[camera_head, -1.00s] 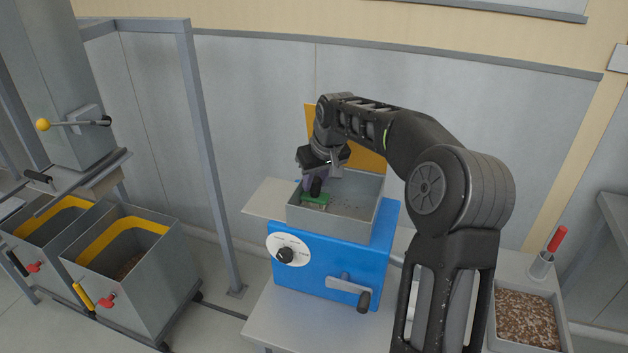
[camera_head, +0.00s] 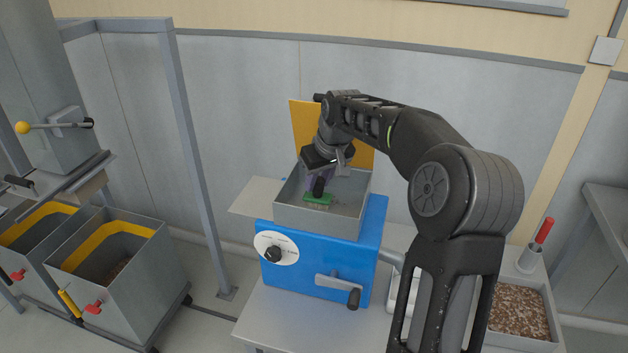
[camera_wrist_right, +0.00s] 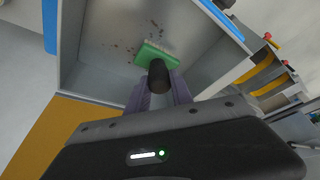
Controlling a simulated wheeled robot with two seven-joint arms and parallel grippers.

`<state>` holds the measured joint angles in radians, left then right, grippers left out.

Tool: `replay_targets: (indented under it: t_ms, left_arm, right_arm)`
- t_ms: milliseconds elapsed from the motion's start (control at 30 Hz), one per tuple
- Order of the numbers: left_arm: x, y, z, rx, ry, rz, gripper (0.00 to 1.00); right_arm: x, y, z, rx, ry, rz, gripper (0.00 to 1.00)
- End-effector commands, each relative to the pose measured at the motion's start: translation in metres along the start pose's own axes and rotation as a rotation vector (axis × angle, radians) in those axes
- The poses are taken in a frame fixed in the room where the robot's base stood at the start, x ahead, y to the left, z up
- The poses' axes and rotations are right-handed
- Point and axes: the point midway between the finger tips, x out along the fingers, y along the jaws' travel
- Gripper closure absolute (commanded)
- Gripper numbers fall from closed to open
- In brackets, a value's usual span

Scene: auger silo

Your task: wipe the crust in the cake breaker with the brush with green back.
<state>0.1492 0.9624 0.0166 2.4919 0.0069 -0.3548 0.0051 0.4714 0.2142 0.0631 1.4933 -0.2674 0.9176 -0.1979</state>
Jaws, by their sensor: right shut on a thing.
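The cake breaker is a blue box (camera_head: 322,268) with a grey open hopper (camera_head: 290,217) on top. The brush with green back (camera_head: 318,198) is down inside the hopper, and its black handle is held by my right gripper (camera_head: 318,184). In the right wrist view the green brush (camera_wrist_right: 155,57) lies at or close to the hopper floor, its bristles facing away from me. Dark crust specks (camera_wrist_right: 120,47) lie on the floor left of and beyond the brush. The right gripper's fingers (camera_wrist_right: 158,90) are shut on the handle. My left gripper is not in view.
A yellow lid (camera_head: 305,127) stands open behind the hopper. A crank (camera_head: 345,287) and a dial (camera_head: 274,253) are on the blue front. A tray of brown-white flakes (camera_head: 520,310) and a red-handled tool (camera_head: 544,231) are at right. Grey bins (camera_head: 120,285) stand at left.

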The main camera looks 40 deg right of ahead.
Motion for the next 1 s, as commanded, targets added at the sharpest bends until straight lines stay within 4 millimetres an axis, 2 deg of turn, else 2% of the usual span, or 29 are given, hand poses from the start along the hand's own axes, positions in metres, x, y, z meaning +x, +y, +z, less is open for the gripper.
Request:
replay_targets:
  t_ms: [267,633,1000]
  left_arm:
    - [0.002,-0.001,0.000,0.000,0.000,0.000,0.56]
    - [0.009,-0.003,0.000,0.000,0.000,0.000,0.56]
    - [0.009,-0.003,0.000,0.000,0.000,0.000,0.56]
  right_arm:
    - [0.001,0.004,0.006,0.002,-0.008,0.002,1.00]
    - [-0.009,0.026,0.025,0.002,-0.005,0.002,1.00]
    - [-0.013,0.029,0.026,0.001,-0.001,0.001,1.00]
